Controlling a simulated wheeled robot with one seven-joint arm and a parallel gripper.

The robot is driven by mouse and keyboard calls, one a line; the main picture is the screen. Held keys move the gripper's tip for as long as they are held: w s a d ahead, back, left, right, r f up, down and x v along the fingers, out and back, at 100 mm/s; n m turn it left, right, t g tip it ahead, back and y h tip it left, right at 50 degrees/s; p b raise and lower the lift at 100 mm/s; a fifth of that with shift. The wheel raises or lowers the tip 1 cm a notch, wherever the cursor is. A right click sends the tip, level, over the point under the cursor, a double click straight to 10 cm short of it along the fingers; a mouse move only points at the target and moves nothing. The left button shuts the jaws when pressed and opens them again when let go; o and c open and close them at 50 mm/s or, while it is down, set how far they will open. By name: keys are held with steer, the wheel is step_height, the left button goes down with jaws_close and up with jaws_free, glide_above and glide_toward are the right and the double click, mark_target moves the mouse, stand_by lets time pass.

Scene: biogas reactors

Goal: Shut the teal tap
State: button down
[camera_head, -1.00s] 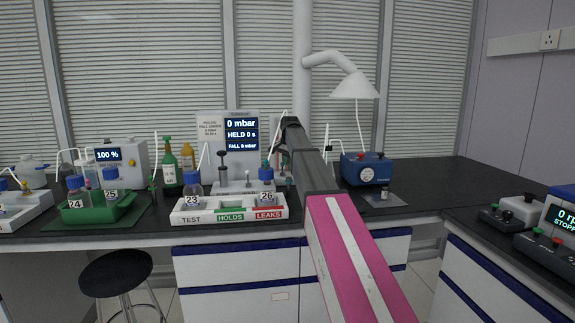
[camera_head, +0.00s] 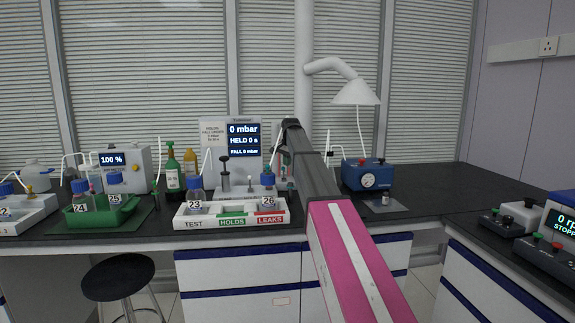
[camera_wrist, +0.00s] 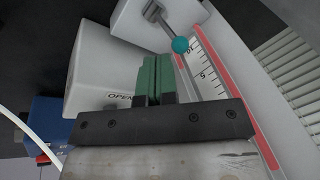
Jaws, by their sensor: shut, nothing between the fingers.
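The teal tap shows in the wrist view as a round teal knob (camera_wrist: 180,45) on a thin metal lever that comes from a white block at the top. My gripper (camera_wrist: 157,65) shows there with its green fingers together and nothing between them. The knob is just above and right of the fingertips in the picture; I cannot tell whether they touch. A white housing (camera_wrist: 100,65) beside the fingers carries the word OPEN. In the head view my arm covers this area, and I cannot make out the tap or the fingertips.
A red-edged scale (camera_wrist: 215,75) runs close beside the fingers. On the bench are the pressure display (camera_head: 243,140), a white rack (camera_head: 180,222) with bottles 23 (camera_head: 196,204) and 26 (camera_head: 268,201), and a blue pump box (camera_head: 365,174). A lamp (camera_head: 357,93) hangs above the pump.

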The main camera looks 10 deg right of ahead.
steer(key=shift+r, duration=0.25)
steer(key=w+d+r, duration=0.2)
steer(key=d+r, duration=0.1)
steer(key=r, duration=0.8)
steer(key=shift+r, duration=0.35)
